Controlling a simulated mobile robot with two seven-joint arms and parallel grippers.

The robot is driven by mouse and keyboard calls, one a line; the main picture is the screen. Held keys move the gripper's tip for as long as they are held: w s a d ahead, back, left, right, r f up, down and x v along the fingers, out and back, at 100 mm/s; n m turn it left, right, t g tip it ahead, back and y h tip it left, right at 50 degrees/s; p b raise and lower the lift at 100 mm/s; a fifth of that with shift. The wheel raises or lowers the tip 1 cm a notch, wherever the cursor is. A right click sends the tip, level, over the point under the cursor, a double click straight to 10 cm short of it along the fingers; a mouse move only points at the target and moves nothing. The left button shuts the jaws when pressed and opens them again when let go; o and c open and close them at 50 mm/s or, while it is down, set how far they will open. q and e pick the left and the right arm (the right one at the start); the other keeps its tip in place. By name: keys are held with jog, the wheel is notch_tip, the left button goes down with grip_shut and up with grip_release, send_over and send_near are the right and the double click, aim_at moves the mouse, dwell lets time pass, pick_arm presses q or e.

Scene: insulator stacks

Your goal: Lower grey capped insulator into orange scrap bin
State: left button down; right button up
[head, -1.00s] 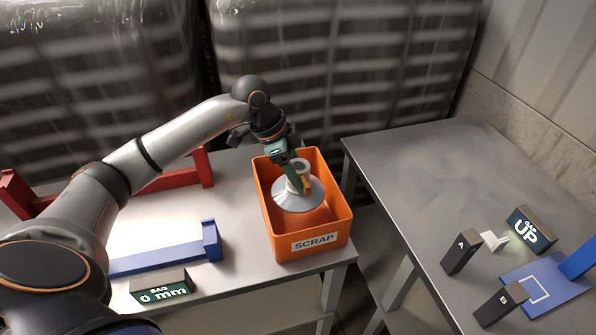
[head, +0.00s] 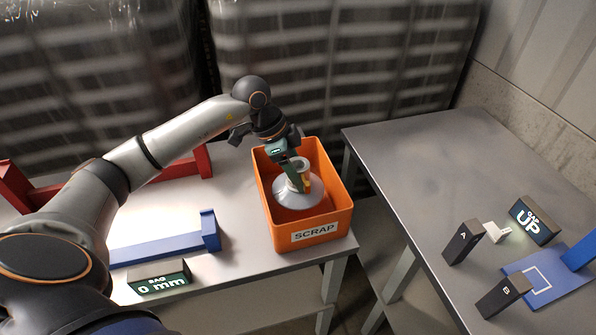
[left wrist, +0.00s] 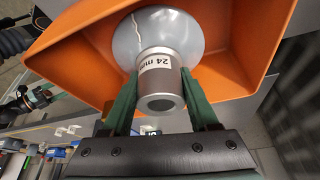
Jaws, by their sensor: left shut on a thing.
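The grey capped insulator (head: 297,190) has a wide grey disc and a metal cap, and it hangs inside the mouth of the orange scrap bin (head: 316,233). In the left wrist view the insulator's cap (left wrist: 160,82) carries a "24 mm" label, and a pale crack-like line runs over its disc. My left gripper (head: 300,178) is shut on the cap from above, with green fingers on both sides of it in the left wrist view (left wrist: 160,88). The bin's wall (left wrist: 80,45) surrounds the disc there. Whether the disc touches the bin floor is hidden. My right gripper is out of view.
A blue bracket (head: 165,247) and a "SAG 0 mm" display (head: 158,283) are left of the bin, with a red frame (head: 190,164) behind. The right table (head: 430,165) holds dark blocks A (head: 462,243) and B (head: 502,297) and an "UP" display (head: 533,220); its far part is clear.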

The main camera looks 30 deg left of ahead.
pick_arm(q)
jog(key=shift+w+f+b, duration=0.1)
jog(key=shift+f+b, duration=1.2)
jog(key=shift+f, duration=1.1)
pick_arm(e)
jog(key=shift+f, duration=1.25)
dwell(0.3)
pick_arm(q)
jog(key=shift+c, duration=1.7)
grip_release()
jog(key=shift+o, duration=1.3)
jog(key=shift+f, duration=0.2)
jog(key=shift+v, duration=1.05)
jog(key=v, duration=0.9)
jog(key=shift+a+r+p, duration=0.15)
jog(key=shift+r+p, duration=0.15)
jog(key=shift+r, duration=0.05)
jog(key=shift+s+a+r, duration=0.1)
jog(key=shift+s+r, duration=0.2)
jog(key=shift+r, duration=0.15)
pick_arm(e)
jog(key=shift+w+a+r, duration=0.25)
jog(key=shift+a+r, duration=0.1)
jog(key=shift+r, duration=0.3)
